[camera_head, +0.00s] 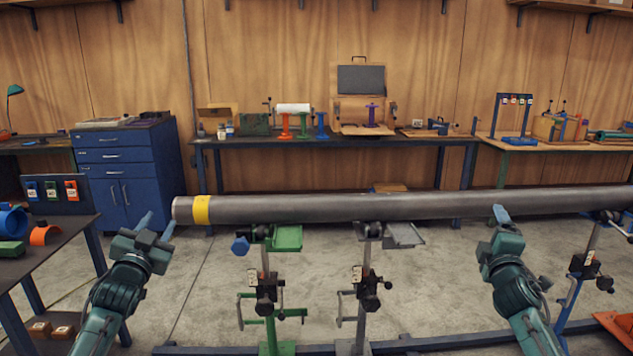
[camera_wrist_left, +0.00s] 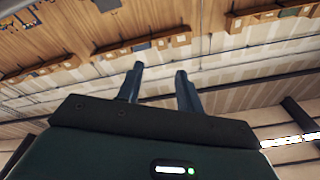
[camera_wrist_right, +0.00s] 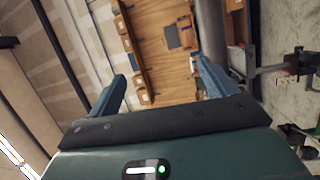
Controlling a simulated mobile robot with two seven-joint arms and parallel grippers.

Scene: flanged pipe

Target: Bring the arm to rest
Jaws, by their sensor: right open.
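My left gripper (camera_head: 157,224) is raised at the left, near the yellow-banded end of the pipe. In the left wrist view its two fingers (camera_wrist_left: 159,70) stand apart with nothing between them. My right gripper (camera_head: 502,220) is raised in front of the right part of the pipe. In the right wrist view its fingers (camera_wrist_right: 162,75) are wide apart and empty. The long grey pipe (camera_head: 350,208) lies level across the head view and also shows beyond the right fingers in the right wrist view (camera_wrist_right: 211,30).
A green stand (camera_head: 268,290), a grey stand (camera_head: 363,290) and a blue stand (camera_head: 580,270) are under the pipe. A dark table (camera_head: 50,250) with blue and orange parts is at the left. A blue cabinet (camera_head: 125,165) and a workbench (camera_head: 340,140) line the back wall.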

